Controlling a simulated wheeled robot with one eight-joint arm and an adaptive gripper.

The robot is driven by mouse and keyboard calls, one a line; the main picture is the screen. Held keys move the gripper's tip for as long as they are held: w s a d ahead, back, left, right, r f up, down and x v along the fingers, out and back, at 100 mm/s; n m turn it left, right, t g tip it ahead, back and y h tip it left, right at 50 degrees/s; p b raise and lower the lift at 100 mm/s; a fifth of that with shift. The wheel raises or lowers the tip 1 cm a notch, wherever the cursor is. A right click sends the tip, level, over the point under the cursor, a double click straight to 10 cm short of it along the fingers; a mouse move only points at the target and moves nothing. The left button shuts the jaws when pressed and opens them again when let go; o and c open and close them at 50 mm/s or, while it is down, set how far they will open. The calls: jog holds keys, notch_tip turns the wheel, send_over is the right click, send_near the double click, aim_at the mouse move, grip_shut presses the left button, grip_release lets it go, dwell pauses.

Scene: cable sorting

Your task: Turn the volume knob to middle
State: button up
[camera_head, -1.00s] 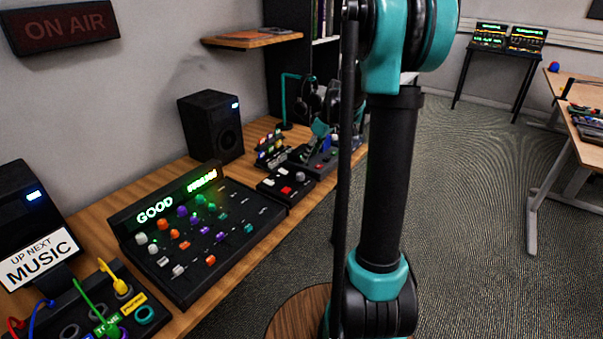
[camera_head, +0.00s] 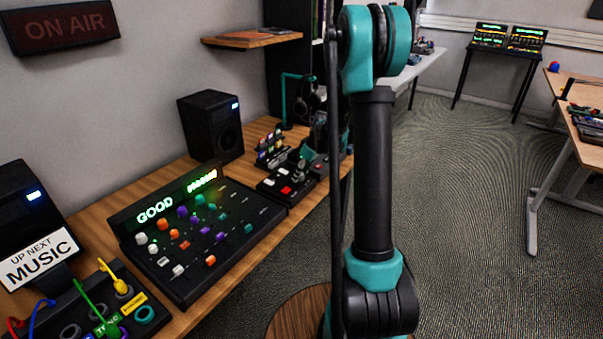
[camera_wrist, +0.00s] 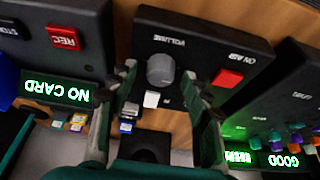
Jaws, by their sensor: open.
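The volume knob (camera_wrist: 160,69) is a round grey knob on a black panel (camera_wrist: 205,30) marked VOLUME and ON AIR. In the wrist view my gripper (camera_wrist: 159,76) is open, with one finger to each side of the knob. Gaps show between the fingers and the knob, and I cannot tell whether the fingertips reach down to its level. No clear pointer mark shows on the knob. In the head view the panel (camera_head: 258,188) sits beyond the mixer, and my arm partly hides the gripper.
A red button (camera_wrist: 227,78) and a white button (camera_wrist: 151,99) sit close to the knob. A recorder with a red REC button (camera_wrist: 62,37) and a NO CARD display (camera_wrist: 57,88) stands left in the wrist view. The mixer (camera_head: 185,290) shows GOOD.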

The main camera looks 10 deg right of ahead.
jog(key=shift+c, duration=0.5)
grip_shut()
jog(key=shift+m, duration=0.4)
jog(key=m+t+h, duration=0.1)
jog(key=m, duration=0.2)
jog(key=shift+s+a+m, duration=0.1)
jog(key=shift+a+m, duration=0.05)
jog(key=shift+m, duration=0.25)
jog(key=m+h, duration=0.2)
jog(key=m, duration=0.2)
jog(key=shift+a, duration=0.15)
jog(key=m+h, duration=0.2)
jog(key=m, duration=0.3)
jog(key=shift+a, duration=0.1)
jog(key=shift+m+g+h, duration=0.5)
jog(key=shift+m+h, duration=0.1)
jog(key=shift+m, duration=1.4)
